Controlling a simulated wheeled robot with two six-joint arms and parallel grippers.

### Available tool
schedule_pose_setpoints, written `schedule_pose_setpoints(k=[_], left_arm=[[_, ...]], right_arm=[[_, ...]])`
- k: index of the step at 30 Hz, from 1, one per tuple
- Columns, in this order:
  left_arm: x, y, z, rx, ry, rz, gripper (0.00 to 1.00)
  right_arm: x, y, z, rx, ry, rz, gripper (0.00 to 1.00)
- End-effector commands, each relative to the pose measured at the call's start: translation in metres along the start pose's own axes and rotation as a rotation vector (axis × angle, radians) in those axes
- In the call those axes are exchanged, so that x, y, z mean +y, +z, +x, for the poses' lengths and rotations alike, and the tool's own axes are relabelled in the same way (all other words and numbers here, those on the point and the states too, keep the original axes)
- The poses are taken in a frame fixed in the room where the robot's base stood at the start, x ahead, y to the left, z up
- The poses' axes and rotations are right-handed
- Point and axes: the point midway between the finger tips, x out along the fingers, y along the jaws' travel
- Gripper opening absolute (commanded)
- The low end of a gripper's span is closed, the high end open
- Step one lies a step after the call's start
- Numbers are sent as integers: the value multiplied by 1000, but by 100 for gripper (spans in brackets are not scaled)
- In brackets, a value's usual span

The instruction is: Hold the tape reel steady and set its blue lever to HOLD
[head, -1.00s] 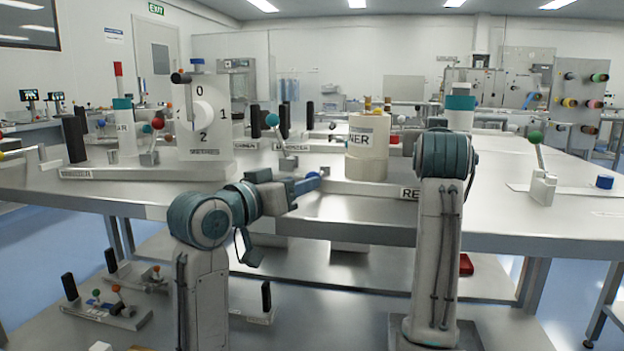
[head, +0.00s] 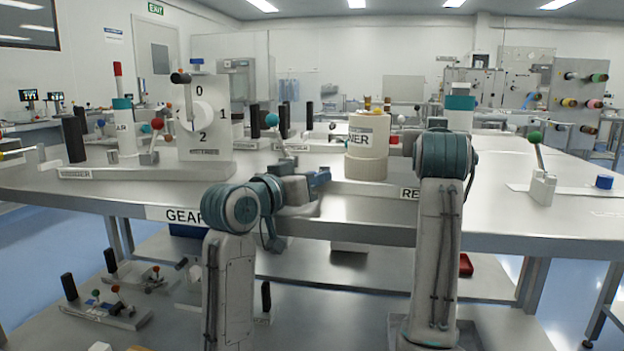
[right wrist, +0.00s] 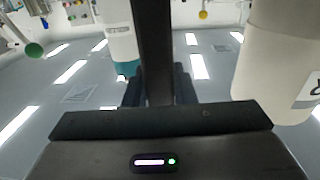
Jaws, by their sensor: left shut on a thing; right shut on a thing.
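My left gripper (head: 318,179) is at the table's front edge, at the left end of a plate with a partly covered label starting "RE" (head: 409,193). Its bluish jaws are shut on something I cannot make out. A pale cylinder with a label (head: 367,150) stands on this plate. I cannot tell whether it is the tape reel, and I see no blue lever clearly. My right gripper is hidden behind its own arm in the head view. In the right wrist view, my right gripper (right wrist: 158,92) is shut around a dark upright post (right wrist: 153,45), beside a large pale cylinder (right wrist: 275,65).
A dial board numbered 0, 1, 2 (head: 203,115) and a black post (head: 74,140) stand at the left. A green-knobbed lever (head: 537,150) and a blue cap (head: 604,182) are at the right. A lower shelf holds more fixtures (head: 110,310). The right tabletop has clear room.

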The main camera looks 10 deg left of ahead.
Motion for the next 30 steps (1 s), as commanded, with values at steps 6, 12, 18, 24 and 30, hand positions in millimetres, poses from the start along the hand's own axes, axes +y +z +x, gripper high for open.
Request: schedule_pose_setpoints(k=[6, 12, 18, 24, 30], left_arm=[[-3, 0, -1, -9, 42, 2, 0], [-8, -1, -2, -21, 108, 1, 0], [-8, -1, -3, -22, 121, 0, 0], [-8, -2, -3, -21, 119, 0, 38], [-8, -1, -3, -22, 119, 0, 48]], right_arm=[[-1, 10, 3, -21, -2, -3, 0], [-1, 10, 3, -21, -2, -3, 0], [-1, 10, 3, -21, -1, -3, 0], [-1, 10, 3, -21, -1, -3, 0], [-1, 10, 3, -21, -1, -4, 0]])
